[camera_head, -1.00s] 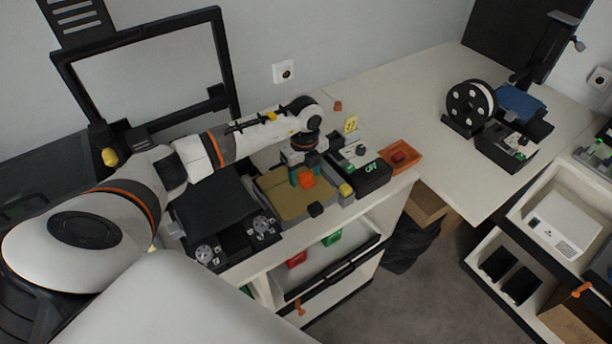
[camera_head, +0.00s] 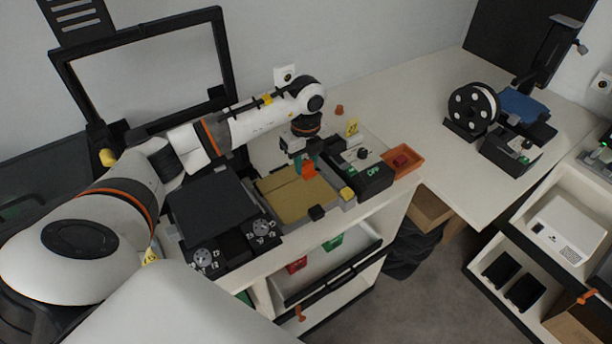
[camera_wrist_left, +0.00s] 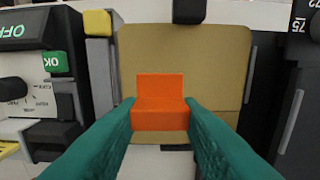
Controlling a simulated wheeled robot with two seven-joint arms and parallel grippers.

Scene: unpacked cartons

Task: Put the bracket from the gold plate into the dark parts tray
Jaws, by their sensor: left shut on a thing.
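An orange L-shaped bracket (camera_head: 309,172) is between the teal fingers of my left gripper (camera_head: 305,163), which is shut on it. In the left wrist view the bracket (camera_wrist_left: 160,108) sits upright between both fingertips (camera_wrist_left: 160,112), over the gold plate (camera_wrist_left: 215,75). In the head view the gold plate (camera_head: 290,200) lies below the bracket; I cannot tell the exact gap. A flat dark tray-like surface (camera_head: 208,200) lies left of the plate; I cannot tell for sure that it is the parts tray. My right gripper is not in view.
A black control box with a green OFF label (camera_head: 374,176) stands right of the plate. An orange tray (camera_head: 413,172) holds a red piece. Dials (camera_head: 204,258) stand at the front left. The right table (camera_head: 410,105) has clear room.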

